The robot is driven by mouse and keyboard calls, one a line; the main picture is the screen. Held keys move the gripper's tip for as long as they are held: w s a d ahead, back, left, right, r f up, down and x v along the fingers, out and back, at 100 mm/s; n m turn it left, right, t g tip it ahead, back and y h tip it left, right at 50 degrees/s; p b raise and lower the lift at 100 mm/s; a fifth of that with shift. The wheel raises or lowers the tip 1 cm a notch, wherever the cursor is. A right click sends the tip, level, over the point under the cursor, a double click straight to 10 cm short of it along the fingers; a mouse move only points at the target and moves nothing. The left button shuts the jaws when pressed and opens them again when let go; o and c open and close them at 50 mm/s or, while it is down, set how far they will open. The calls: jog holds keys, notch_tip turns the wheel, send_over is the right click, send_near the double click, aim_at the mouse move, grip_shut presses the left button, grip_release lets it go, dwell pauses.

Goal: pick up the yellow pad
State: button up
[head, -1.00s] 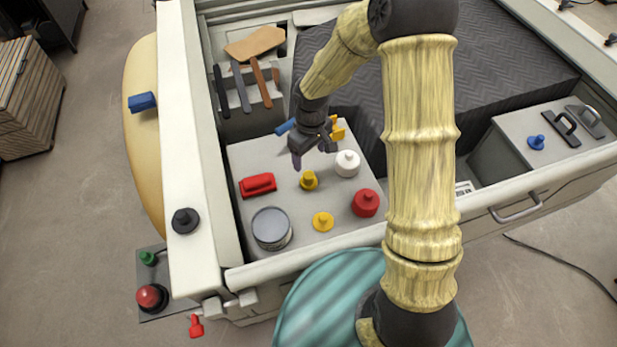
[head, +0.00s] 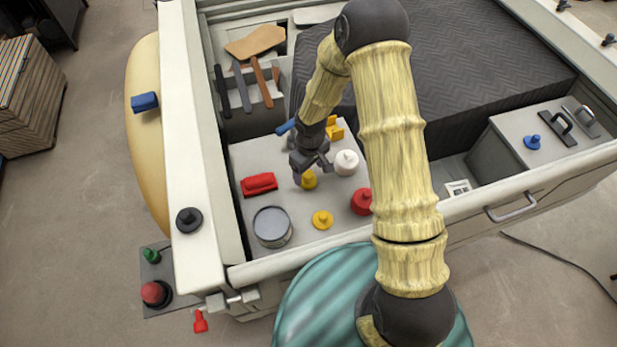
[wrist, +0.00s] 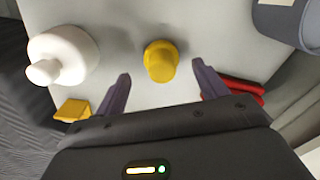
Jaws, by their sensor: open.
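Several yellow things lie on the light grey panel (head: 290,205), and I cannot tell which one is the yellow pad. A short yellow knob-shaped piece (head: 310,180) is close to my gripper (head: 311,171). In the wrist view this yellow piece (wrist: 160,61) appears between and just beyond the two open fingers (wrist: 160,80), and no contact shows. A second yellow knob-shaped piece (head: 322,220) lies nearer the panel's front edge. A yellow blocky piece (head: 336,131) is behind my gripper, partly hidden; it also shows at the lower left of the wrist view (wrist: 71,110).
A white knobbed piece (head: 346,163) stands right of my gripper, a red block (head: 259,184) left. A grey can (head: 272,227) and a red knobbed piece (head: 361,201) are nearer the front. Raised walls (head: 185,140) border the panel. Tools (head: 241,88) stand behind it.

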aim_at(309, 174)
jog(key=shift+s+f+p, duration=0.1)
jog(key=shift+f+p, duration=0.65)
jog(key=shift+f, duration=1.15)
jog(key=c, duration=1.1)
jog(key=shift+o, duration=0.2)
jog(key=shift+r, duration=0.1)
notch_tip(309, 174, up, 10)
jog(key=b, duration=0.3)
